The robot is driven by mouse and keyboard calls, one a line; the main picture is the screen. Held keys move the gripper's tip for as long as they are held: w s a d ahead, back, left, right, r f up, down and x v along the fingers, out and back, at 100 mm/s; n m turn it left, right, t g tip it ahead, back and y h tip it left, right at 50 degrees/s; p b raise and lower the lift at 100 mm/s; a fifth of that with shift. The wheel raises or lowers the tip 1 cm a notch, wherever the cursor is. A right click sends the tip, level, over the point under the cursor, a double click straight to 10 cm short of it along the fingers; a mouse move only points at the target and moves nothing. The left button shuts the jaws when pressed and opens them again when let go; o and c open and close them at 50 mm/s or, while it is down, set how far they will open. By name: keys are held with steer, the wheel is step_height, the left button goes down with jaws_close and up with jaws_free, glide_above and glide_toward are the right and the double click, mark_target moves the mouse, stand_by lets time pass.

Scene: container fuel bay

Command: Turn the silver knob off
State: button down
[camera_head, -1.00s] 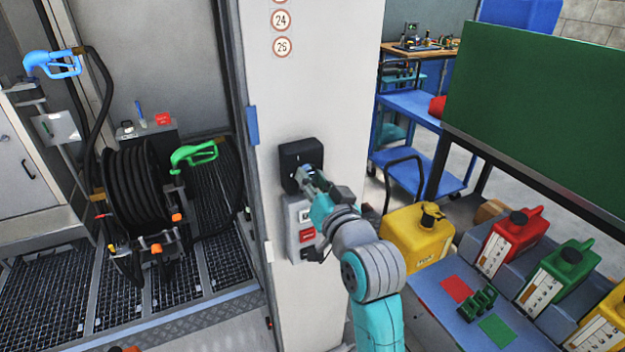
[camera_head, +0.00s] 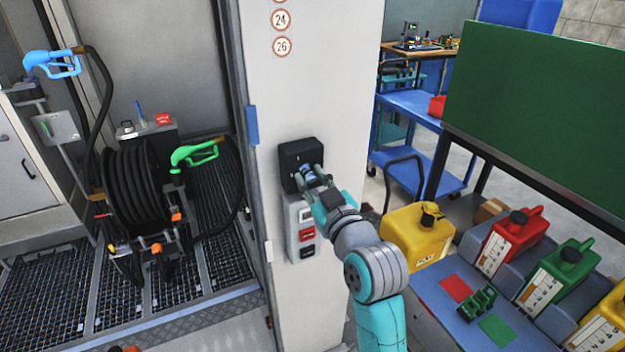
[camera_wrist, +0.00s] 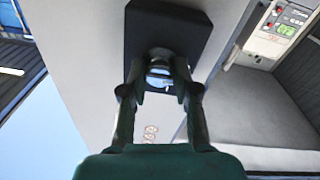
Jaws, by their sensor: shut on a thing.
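The silver knob (camera_wrist: 158,75) sits on a black square switch box (camera_head: 290,158) fixed to the pale column. My gripper (camera_head: 313,180) reaches up to the front of this box and is shut on the knob. In the wrist view my gripper (camera_wrist: 160,82) has one finger on each side of the knob, with the black box behind. In the head view the fingers mostly cover the knob. I cannot tell from the frames which position the knob points to.
Below the box is a grey panel (camera_head: 293,218) with red and black switches. A yellow canister (camera_head: 410,238) stands close to the right of my arm. A hose reel (camera_head: 135,200) is at left. A green board (camera_head: 545,115) is at right.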

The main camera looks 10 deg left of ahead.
stand_by(0.4)
steer(key=c, duration=0.9)
jaws_free()
steer(key=shift+o, duration=0.2)
steer(key=v, duration=1.2)
steer(key=shift+d+f, duration=0.1)
